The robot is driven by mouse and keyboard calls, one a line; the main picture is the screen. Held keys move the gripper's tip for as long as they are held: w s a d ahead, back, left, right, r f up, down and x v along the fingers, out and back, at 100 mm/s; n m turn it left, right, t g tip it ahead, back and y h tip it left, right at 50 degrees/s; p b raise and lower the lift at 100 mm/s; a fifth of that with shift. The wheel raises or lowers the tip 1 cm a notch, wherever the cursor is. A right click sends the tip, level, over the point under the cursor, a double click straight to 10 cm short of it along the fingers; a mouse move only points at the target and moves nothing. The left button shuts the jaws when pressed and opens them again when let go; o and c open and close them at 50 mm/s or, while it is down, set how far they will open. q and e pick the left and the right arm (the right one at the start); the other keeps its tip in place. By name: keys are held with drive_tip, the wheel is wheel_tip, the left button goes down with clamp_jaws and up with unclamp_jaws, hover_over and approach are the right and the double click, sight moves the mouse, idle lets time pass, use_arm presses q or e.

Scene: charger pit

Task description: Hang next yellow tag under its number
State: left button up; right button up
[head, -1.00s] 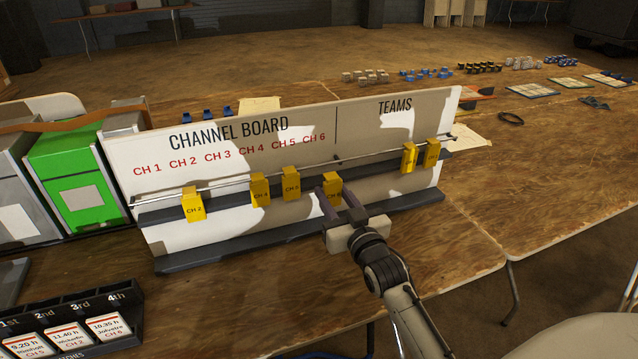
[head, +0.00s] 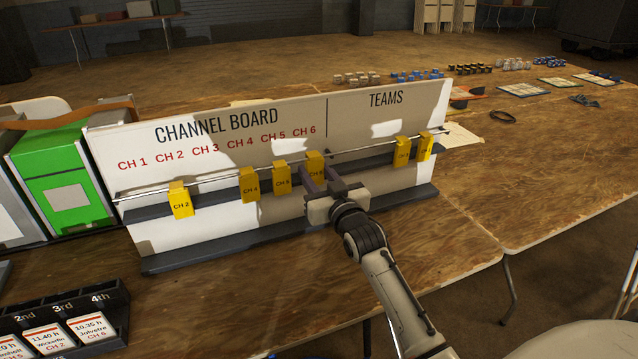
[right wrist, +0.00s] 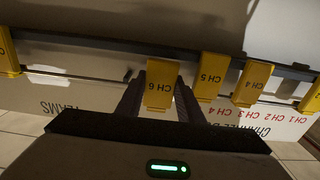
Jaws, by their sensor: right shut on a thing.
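The white channel board (head: 170,238) has red labels CH 1 to CH 6 and a thin rail. My right gripper (head: 320,180) is shut on the yellow CH 6 tag (head: 316,165), holding it at rail height below the CH 6 label, right of the CH 5 tag. In the right wrist view the CH 6 tag (right wrist: 160,84) sits upright between the fingers, picture upside down. I cannot tell whether its hook is over the rail. Yellow tags CH 2 (head: 181,200), CH 4 (head: 250,184) and CH 5 (head: 282,178) hang on the rail. My left gripper is out of view.
Two yellow tags (head: 401,152) hang under TEAMS at the right. A dark ledge (head: 180,262) runs along the board's foot. A green box (head: 60,185) stands left; a black card holder (head: 118,315) is at lower left.

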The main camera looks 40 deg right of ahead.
drive_tip(key=shift+b+x, duration=0.6)
drive_tip(key=shift+x, duration=0.3)
drive_tip(key=shift+f, duration=0.6)
drive_tip(key=o, duration=1)
drive_tip(key=shift+o, duration=0.2)
drive_tip(key=shift+s, duration=0.15)
drive_tip(key=v, duration=1)
